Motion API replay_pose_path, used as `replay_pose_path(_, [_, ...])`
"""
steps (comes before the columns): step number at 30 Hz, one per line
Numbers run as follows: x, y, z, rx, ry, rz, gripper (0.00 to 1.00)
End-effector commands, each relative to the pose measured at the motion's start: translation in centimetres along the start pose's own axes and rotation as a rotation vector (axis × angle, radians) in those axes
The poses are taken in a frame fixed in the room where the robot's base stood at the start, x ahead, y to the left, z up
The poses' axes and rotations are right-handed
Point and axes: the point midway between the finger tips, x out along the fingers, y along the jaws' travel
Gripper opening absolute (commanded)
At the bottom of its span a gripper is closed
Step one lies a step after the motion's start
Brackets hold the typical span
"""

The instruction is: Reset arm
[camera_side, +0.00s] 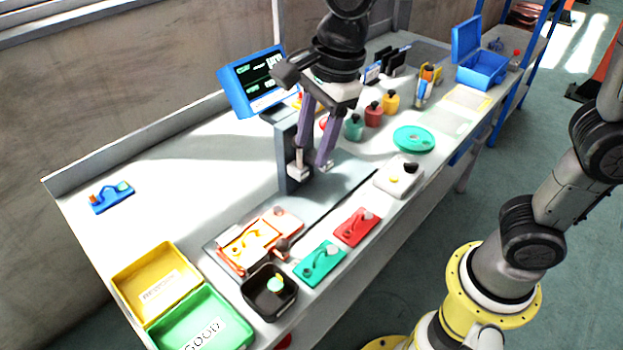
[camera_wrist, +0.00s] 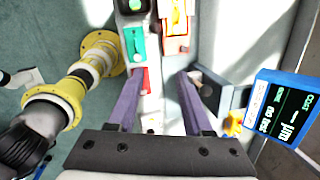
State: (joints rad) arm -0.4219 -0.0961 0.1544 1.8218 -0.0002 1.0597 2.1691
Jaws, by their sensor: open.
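My gripper (camera_side: 312,169) is open and empty, pointing down above the middle of the bench, close in front of a grey upright post (camera_side: 284,158). In the wrist view its two purple fingers (camera_wrist: 162,76) are spread apart with nothing held between them. An orange fixture (camera_side: 232,266) with parts on it lies on the bench nearer the camera, and it also shows in the wrist view (camera_wrist: 176,42). A green part (camera_side: 318,266) and a red part (camera_side: 355,229) lie along the front edge, clear of my gripper.
A yellow bin (camera_side: 131,283) and a green bin marked GOOD (camera_side: 179,318) stand at the near left. A black tray (camera_side: 250,300) sits by the fixture. A monitor (camera_side: 253,82), several small bottles (camera_side: 373,114) and an open blue box (camera_side: 482,70) stand farther back. The left bench surface is mostly clear.

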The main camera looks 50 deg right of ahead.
Motion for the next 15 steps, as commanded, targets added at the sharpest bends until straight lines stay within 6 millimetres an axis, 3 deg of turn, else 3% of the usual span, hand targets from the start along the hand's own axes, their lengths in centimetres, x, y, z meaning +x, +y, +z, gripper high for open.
replay_pose_path(1, [-1.7,0.4,-2.5,-0.017,-0.012,-0.043,0.50])
replay_pose_path(6, [-4.9,3.2,-9.0,-0.236,-0.003,-0.164,0.50])
replay_pose_path(9, [-5.6,5.2,-11.6,-0.406,0.028,-0.219,0.50])
replay_pose_path(15, [-5.4,9.0,-15.0,-0.779,0.122,-0.281,0.50])
